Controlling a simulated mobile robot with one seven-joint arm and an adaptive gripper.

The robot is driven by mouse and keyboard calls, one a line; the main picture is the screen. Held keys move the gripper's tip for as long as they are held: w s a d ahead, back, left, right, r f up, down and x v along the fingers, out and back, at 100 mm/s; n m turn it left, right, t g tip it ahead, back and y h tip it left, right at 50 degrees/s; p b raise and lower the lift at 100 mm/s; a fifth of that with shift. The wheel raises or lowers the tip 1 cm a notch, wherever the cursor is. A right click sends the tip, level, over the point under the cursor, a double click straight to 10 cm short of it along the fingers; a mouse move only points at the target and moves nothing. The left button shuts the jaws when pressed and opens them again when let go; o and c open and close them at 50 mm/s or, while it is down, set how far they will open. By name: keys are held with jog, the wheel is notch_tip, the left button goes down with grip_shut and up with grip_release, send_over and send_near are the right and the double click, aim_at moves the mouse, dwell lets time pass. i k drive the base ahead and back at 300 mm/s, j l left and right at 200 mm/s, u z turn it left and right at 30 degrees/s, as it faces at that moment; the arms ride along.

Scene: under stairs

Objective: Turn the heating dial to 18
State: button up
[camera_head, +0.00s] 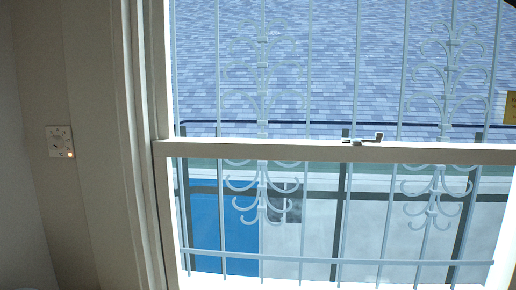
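The heating dial (60,142) is a small pale square plate on the wall at the left of the head view. It has a round knob in its middle, with faint marks around it. A small orange light shows at its lower right corner. The marks and the knob's pointer are too small to read, so I cannot tell the setting. My gripper is not in view, and nothing covers the dial.
A sash window (330,152) with a white frame fills the middle and right, with a latch (362,140) on its rail. Scrolled metal bars (263,120) stand behind the glass. The wall (95,215) around the dial is bare.

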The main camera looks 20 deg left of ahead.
aim_at(56, 143)
jog(key=u, duration=2.2)
